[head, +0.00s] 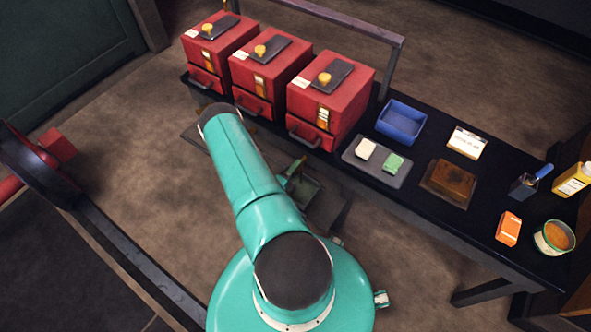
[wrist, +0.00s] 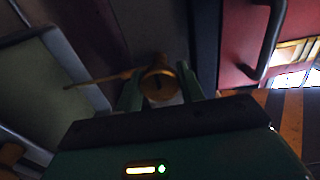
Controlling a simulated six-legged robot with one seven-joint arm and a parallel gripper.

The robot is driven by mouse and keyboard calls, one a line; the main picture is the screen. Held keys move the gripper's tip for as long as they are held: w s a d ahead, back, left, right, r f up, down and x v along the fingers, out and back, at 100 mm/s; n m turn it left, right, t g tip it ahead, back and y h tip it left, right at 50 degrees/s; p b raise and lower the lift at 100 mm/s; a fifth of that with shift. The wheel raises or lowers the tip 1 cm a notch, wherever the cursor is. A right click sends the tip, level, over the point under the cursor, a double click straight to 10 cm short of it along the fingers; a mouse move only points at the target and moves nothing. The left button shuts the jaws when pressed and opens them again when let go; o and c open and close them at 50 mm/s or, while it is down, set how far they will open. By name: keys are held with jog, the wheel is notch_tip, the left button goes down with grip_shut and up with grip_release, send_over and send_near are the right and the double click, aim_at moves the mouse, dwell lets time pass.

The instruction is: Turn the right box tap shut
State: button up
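Three red boxes stand in a row on a black bench in the head view. The right box (head: 331,98) has a dark plate with a yellow knob on top, a label, and a front drawer with a handle. In the wrist view a round brass tap (wrist: 158,84) shows, with a thin brass lever (wrist: 97,79) pointing left. My gripper (wrist: 162,92) is open, its two green fingers apart on either side of the tap. I cannot tell whether they touch it. I cannot tell which box the tap belongs to.
A dark handle (wrist: 270,42) on a red front is close at the right in the wrist view. A rail (head: 350,20) runs behind the boxes.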

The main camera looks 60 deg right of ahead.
jog(key=c, duration=0.4)
jog(key=shift+w+m, duration=0.1)
jog(key=shift+m, duration=0.7)
jog(key=m, duration=1.1)
jog(key=shift+m, duration=0.4)
jog(key=m, duration=0.4)
jog(key=shift+m, duration=0.4)
